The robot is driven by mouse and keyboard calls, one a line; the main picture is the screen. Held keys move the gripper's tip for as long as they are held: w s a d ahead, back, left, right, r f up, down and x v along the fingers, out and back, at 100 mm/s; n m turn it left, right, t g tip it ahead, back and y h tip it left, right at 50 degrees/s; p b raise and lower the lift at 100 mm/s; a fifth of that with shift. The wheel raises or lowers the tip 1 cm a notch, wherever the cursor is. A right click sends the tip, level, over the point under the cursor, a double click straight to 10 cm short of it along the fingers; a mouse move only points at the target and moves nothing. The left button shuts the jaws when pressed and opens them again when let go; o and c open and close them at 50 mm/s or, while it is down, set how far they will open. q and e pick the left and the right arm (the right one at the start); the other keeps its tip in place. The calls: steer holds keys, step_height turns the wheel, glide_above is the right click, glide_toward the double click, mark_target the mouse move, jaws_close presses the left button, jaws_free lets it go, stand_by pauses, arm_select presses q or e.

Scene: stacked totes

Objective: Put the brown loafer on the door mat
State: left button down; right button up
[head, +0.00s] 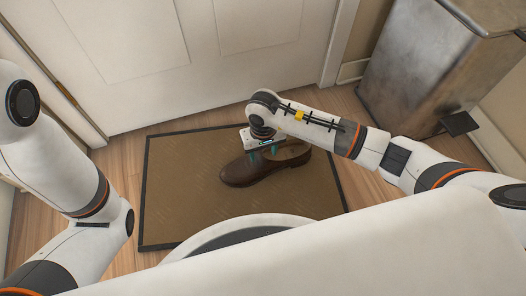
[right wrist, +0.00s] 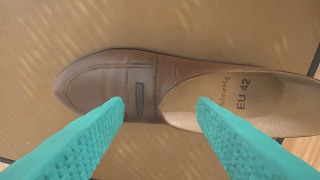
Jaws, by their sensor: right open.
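The brown loafer (head: 250,168) lies on its sole on the door mat (head: 190,190), right of the mat's middle, toe to the left and heel near the right edge. In the right wrist view the loafer (right wrist: 105,80) shows its strap and its pale insole marked "EU 42". My right gripper (head: 263,151) is open above the shoe. Its teal fingers are apart in the right wrist view (right wrist: 160,103), one tip over the strap area, the other at the front of the opening. I cannot tell whether they touch the shoe. My left gripper is out of view.
A white door (head: 190,50) stands behind the mat. A grey metal bin (head: 420,75) with a dark pedal (head: 459,124) stands at the back right. The mat's left part is bare, and wood floor (head: 122,180) shows around it.

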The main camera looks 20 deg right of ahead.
mark_target(263, 156)
step_height(263, 156, up, 10)
steer(key=p, duration=0.4)
steer(key=shift+f+p, duration=0.2)
steer(key=shift+p, duration=0.15)
